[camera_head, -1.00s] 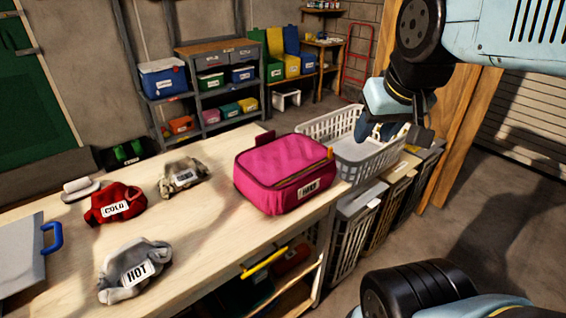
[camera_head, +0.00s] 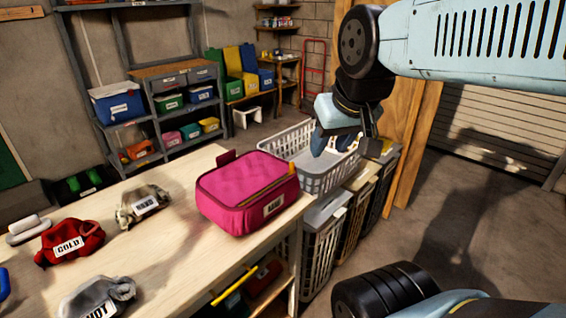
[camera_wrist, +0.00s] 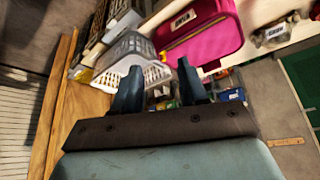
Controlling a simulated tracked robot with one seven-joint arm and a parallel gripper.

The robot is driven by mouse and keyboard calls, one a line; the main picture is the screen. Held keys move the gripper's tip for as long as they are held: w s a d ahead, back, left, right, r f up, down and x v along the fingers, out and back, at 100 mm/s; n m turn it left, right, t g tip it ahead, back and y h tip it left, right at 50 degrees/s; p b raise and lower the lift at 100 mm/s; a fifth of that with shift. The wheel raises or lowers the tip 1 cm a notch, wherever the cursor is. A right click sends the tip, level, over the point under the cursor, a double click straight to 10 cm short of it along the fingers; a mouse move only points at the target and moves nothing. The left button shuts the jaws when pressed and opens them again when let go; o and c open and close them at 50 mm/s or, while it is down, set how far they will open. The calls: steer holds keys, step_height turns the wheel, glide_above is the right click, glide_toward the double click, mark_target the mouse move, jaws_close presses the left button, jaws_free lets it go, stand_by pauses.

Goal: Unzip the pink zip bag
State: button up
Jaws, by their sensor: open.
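The pink zip bag (camera_head: 248,190) sits on the wooden table near its right end. It looks closed, with a white label on its front and a yellowish strip along the right part of its top edge. It also shows at the top of the wrist view (camera_wrist: 205,30). My gripper (camera_head: 335,140) hangs in the air to the right of and beyond the bag, over the white basket, apart from the bag. In the wrist view my gripper's two dark fingers (camera_wrist: 158,85) stand apart with nothing between them. The zip pull cannot be made out clearly.
A white laundry basket (camera_head: 315,178) stands right behind the bag. Bundled cloths labelled COLD (camera_head: 70,243) and HOT (camera_head: 95,298) and a grey bundle (camera_head: 143,205) lie left on the table (camera_head: 165,260). Grey hampers (camera_head: 323,245) stand beside the table. Open floor lies to the right.

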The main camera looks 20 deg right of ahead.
mark_target(292, 168)
steer(key=shift+c, duration=0.4)
